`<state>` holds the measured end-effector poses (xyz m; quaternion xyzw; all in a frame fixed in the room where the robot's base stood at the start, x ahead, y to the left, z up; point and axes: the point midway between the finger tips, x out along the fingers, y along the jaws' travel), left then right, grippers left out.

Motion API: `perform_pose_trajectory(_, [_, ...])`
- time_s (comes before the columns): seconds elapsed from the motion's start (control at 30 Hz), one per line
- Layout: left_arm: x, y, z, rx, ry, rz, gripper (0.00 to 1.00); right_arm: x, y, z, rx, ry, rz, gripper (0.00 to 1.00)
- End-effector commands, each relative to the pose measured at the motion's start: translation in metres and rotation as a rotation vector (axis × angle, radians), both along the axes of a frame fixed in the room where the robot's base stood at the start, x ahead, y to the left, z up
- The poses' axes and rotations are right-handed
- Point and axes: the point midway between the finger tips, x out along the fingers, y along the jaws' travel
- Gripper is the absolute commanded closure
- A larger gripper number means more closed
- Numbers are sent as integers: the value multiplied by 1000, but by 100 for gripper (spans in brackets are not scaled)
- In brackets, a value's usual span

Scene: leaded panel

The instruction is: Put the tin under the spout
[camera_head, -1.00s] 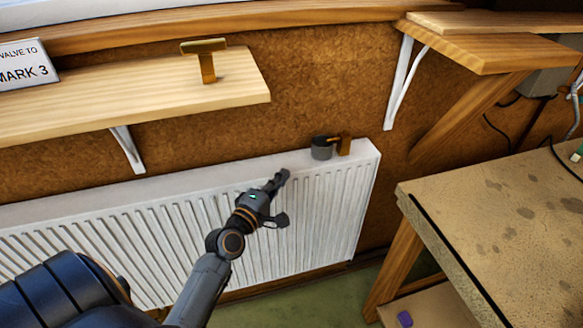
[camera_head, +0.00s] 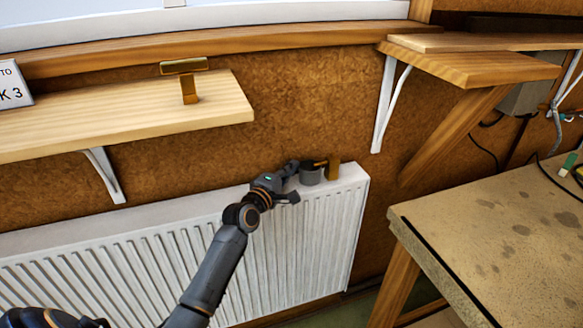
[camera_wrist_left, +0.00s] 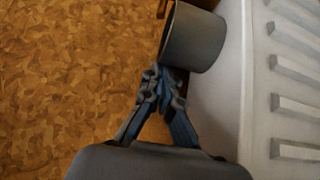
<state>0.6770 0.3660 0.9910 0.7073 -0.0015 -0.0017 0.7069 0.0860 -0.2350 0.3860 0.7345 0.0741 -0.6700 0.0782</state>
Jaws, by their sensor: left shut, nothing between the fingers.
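The tin (camera_head: 310,175) is a dark grey round cup standing upright on top of the white radiator, near its right end. A brass fitting (camera_head: 333,169) stands just right of it, with a short arm reaching left over the tin's rim. The tin (camera_wrist_left: 194,39) fills the upper middle of the left wrist view. My left gripper (camera_head: 293,167) is at the tin's left side, fingers shut and empty. In the left wrist view its fingertips (camera_wrist_left: 163,76) are right by the tin's wall; I cannot tell whether they touch. My right gripper is not in view.
The radiator (camera_head: 190,245) has a narrow top against a brown wall. A wooden shelf (camera_head: 120,115) at upper left bears a T-shaped brass piece (camera_head: 187,80). A workbench (camera_head: 500,225) stands at right, and a bracketed wooden shelf (camera_head: 470,68) is at upper right.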

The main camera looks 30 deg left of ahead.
Motion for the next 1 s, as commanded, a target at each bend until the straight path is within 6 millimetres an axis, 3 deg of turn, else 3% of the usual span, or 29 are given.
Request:
perform_pose_trajectory(0.4, [4,0,0,0,0,1,100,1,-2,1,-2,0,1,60])
perform_pose_trajectory(0.63, [-2,-15,3,-3,1,-1,100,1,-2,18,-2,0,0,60])
perform_pose_trajectory(1.0, [-2,-17,0,0,0,1,100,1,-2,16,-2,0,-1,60])
